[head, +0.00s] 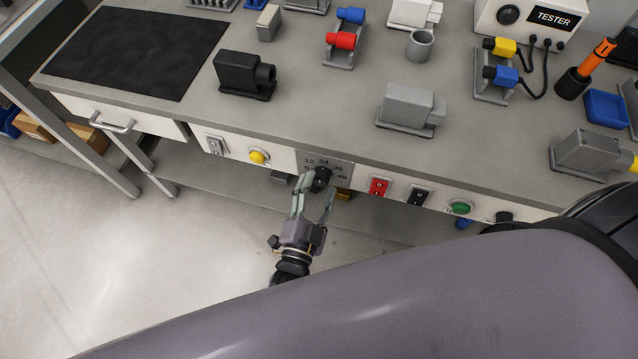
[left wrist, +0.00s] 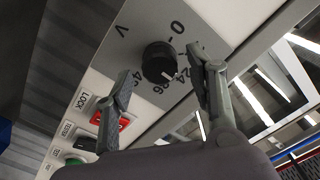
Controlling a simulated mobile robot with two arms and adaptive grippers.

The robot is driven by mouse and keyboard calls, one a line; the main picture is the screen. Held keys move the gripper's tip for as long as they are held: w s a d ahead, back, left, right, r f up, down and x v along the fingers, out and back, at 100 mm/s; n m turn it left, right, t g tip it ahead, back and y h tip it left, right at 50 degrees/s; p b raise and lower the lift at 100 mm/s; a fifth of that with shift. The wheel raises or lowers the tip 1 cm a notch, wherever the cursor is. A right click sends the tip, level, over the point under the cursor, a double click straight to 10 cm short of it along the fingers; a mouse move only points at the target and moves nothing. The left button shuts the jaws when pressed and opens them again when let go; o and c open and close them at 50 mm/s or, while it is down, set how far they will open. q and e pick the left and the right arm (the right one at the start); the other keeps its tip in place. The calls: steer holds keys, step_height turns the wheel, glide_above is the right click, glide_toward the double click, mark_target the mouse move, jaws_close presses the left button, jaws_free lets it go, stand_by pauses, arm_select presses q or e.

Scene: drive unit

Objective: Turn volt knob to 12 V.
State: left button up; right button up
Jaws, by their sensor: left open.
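The volt knob (head: 322,176) is a round black knob on a grey dial plate (head: 345,167) in the bench's front panel. In the left wrist view the knob (left wrist: 157,62) carries a white mark pointing to the lower right, seemingly near the 24; the exact setting is hard to read. The numbers 0, 24, 36 and 48 show around it; the 12 is hidden there behind a finger. My left gripper (head: 317,187) is open, with one finger on each side of the knob. I cannot tell whether either finger touches it. My right gripper is out of view.
Along the panel sit a yellow button (head: 258,157), a red switch (head: 379,187), a black switch (head: 419,195) and a green button (head: 460,207). A drawer handle (head: 113,124) sticks out at left. Grey and black devices stand on the bench top. My own arm fills the foreground.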

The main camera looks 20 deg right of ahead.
arm_select(q)
steer(key=shift+w+d, duration=0.3)
steer(key=shift+w, duration=0.15)
steer(key=c, duration=1.1)
steer(key=shift+c, duration=0.2)
